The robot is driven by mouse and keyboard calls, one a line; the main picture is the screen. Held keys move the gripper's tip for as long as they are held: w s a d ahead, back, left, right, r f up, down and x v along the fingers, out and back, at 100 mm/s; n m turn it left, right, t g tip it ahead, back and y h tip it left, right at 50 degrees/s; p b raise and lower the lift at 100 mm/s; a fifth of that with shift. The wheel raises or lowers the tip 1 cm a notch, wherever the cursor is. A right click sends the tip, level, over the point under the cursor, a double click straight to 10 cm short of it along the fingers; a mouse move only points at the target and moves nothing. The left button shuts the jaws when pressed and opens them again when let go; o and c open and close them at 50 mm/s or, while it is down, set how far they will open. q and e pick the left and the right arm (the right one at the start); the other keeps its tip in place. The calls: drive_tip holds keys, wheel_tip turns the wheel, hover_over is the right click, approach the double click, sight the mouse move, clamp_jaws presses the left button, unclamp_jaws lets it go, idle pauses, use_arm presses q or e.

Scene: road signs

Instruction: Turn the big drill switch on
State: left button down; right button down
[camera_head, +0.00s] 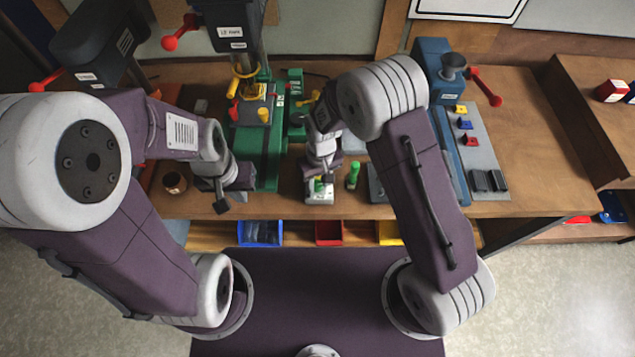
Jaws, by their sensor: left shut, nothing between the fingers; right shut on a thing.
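A large drill press (228,18) with a dark labelled head, a red-knobbed lever and a green base (259,150) stands at the back of the wooden bench. A small pale grey box with a green part, apparently a switch box (319,197), sits near the bench's front edge. My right gripper (320,180) is lowered onto the top of this box and is shut on a small part there. The fingers largely hide that part, so its position cannot be told. My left gripper (222,196) is shut and empty, left of the green base over the front of the bench.
A second, dark drill press (100,45) stands at the back left. A green bottle-like item (353,175) is close to the right of my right gripper. A brown cup (174,182) is near my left gripper. A blue machine (438,68) stands right.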

sight(319, 183)
drive_tip(key=n+b, duration=0.1)
drive_tip(key=n, duration=0.3)
drive_tip(key=shift+w+r+n, duration=0.1)
drive_tip(key=shift+w+n, duration=0.05)
drive_tip(key=shift+n, duration=0.25)
idle(0.4)
drive_tip(key=c, duration=1.2)
unclamp_jaws()
drive_tip(key=shift+c, duration=0.2)
drive_tip(key=shift+o, duration=0.9)
drive_tip(key=shift+d, duration=0.1)
drive_tip(key=shift+r, duration=0.4)
wheel_tip(319, 183, up, 8)
drive_tip(key=b, duration=0.1)
drive_tip(key=shift+d+r, duration=0.15)
